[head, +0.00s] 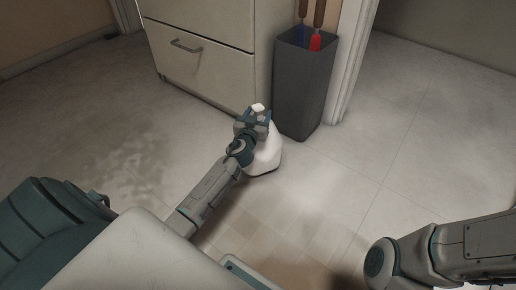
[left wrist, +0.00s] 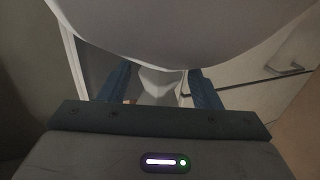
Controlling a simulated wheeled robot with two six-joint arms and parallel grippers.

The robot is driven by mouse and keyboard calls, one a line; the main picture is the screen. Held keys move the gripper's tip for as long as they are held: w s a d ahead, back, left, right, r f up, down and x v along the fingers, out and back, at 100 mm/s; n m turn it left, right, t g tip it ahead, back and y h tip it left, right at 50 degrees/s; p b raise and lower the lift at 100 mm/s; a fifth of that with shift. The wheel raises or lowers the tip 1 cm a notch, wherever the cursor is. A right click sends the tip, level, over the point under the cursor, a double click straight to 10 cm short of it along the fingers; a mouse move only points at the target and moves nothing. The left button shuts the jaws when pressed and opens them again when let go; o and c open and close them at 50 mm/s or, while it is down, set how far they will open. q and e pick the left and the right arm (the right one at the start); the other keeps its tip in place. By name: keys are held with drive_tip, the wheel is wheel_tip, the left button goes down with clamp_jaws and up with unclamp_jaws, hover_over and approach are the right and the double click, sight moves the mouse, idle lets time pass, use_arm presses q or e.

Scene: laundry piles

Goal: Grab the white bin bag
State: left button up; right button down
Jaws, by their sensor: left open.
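The white bin bag (head: 266,158) stands on the floor in front of the dark grey bin, partly hidden behind my left gripper (head: 254,122). A small white tip shows just above the gripper. In the left wrist view the bag's large white body (left wrist: 160,30) fills the top, and its narrow gathered part (left wrist: 158,82) lies between the two blue fingers of my left gripper (left wrist: 160,75). The fingers are apart, with gaps on both sides of that part. My right arm shows at the lower right of the head view, but its gripper cannot be seen.
A tall dark grey bin (head: 303,90) holding handled tools, one with a red part (head: 315,42), stands just behind the bag. A cream drawer cabinet (head: 205,65) with a handle is at its left. Tiled floor (head: 400,150) is open to the right and left.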

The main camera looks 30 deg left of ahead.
use_arm(q)
drive_tip(key=shift+c, duration=0.3)
clamp_jaws()
drive_tip(key=shift+r, duration=0.1)
